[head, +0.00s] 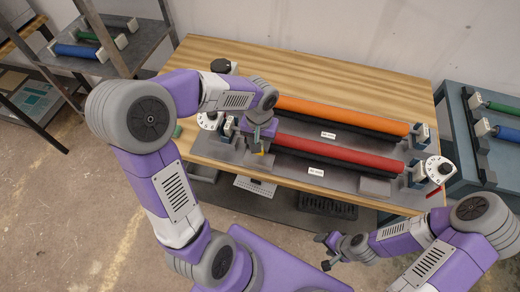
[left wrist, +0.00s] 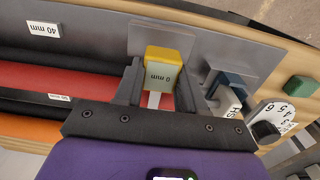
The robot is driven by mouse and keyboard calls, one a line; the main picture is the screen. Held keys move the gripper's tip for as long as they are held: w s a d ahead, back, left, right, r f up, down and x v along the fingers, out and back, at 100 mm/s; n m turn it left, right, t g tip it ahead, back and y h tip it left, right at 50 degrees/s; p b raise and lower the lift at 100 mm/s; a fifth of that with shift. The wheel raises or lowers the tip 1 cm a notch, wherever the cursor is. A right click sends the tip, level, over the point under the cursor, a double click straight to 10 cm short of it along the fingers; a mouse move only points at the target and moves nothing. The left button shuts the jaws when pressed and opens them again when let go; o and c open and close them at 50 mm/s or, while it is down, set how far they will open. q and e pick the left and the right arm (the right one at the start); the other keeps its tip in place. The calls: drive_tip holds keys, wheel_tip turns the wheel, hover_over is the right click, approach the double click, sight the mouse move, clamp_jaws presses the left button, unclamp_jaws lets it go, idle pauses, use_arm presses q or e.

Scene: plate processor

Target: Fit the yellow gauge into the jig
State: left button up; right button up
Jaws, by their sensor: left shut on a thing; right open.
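The yellow gauge (left wrist: 168,62) is a small block with a pale label ending in "0 mm". My left gripper (left wrist: 155,88) is shut on it, one finger on each side, beside the end of the red roller (left wrist: 90,82). My right gripper (head: 328,250) is open and empty, off the table's front edge.
An orange roller (head: 340,114) lies behind the red one. White dials stand at the left (head: 208,120) and right (head: 438,168) ends. A green block (left wrist: 300,88) is near the left dial. Side shelves hold green and blue rollers (head: 75,50).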

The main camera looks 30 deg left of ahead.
use_arm(q)
wheel_tip(320, 180, down, 4)
drive_tip(key=shift+f+b, duration=0.15)
drive_tip(key=shift+b, duration=0.3)
drive_tip(key=shift+f+b, duration=0.3)
drive_tip(key=shift+f, duration=0.05)
drive_tip(key=o, duration=1.2)
drive_tip(key=shift+c, duration=0.2)
drive_tip(key=shift+r+p, duration=0.45)
wheel_tip(320, 180, up, 12)
drive_tip(key=p, duration=0.2)
drive_tip(key=shift+p, duration=0.4)
